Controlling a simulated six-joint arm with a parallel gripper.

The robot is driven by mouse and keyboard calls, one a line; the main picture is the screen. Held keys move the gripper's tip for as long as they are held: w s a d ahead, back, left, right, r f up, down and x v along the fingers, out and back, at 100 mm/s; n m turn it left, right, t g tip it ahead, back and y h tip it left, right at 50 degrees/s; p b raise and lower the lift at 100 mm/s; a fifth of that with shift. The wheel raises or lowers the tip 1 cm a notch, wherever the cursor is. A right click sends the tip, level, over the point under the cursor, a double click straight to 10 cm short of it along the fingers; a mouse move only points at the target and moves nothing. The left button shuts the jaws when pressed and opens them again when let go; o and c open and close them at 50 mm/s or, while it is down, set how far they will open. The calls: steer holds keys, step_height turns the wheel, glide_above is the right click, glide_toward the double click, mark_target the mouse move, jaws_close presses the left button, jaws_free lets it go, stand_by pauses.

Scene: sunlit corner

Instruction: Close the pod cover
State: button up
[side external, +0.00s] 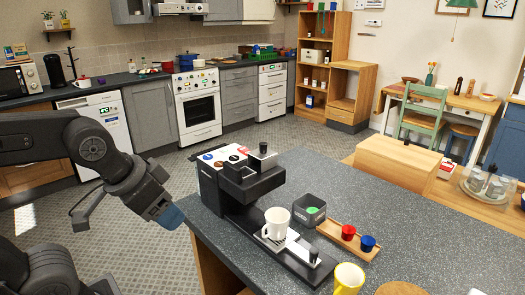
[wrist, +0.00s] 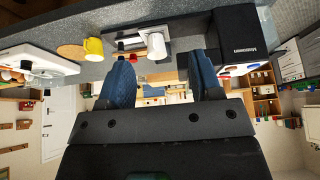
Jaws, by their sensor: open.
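The black coffee machine (side external: 212,190) stands near the left edge of the grey counter. Its black brewing head (side external: 250,182), with a knob (side external: 263,149) on top, overhangs a white mug (side external: 277,222). I cannot make out the pod cover's edges or whether it is open. In the wrist view the machine's dark body (wrist: 238,35) and the white mug (wrist: 156,46) show upside down beyond the fingers. My gripper (side external: 171,216) is left of the machine, off the counter's edge and apart from it. Its blue fingers (wrist: 162,82) are spread, with nothing between them.
A dark square bin (side external: 309,210) with a green item stands right of the mug. A wooden tray (side external: 330,232) holds a red pod (side external: 348,232) and a blue pod (side external: 368,243). A yellow mug (side external: 348,279) is at the front. The right of the counter (side external: 450,245) is largely clear.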

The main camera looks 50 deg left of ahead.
steer(key=shift+n+g, duration=0.3)
steer(key=shift+g, duration=0.3)
steer(key=w+r, duration=0.5)
steer(key=w+a+r, duration=0.1)
steer(key=w+r, duration=0.1)
steer(key=r, duration=0.1)
steer(key=shift+w+r, duration=0.1)
steer(key=shift+w, duration=0.2)
steer(key=shift+c, duration=0.9)
step_height(320, 180, up, 5)
steer(key=n+g, duration=0.2)
steer(key=g, duration=0.2)
glide_above(263, 143)
steer(key=shift+h, duration=0.3)
step_height(263, 143, down, 13)
steer(key=shift+d+r, duration=0.1)
steer(key=shift+c, duration=0.5)
jaws_close()
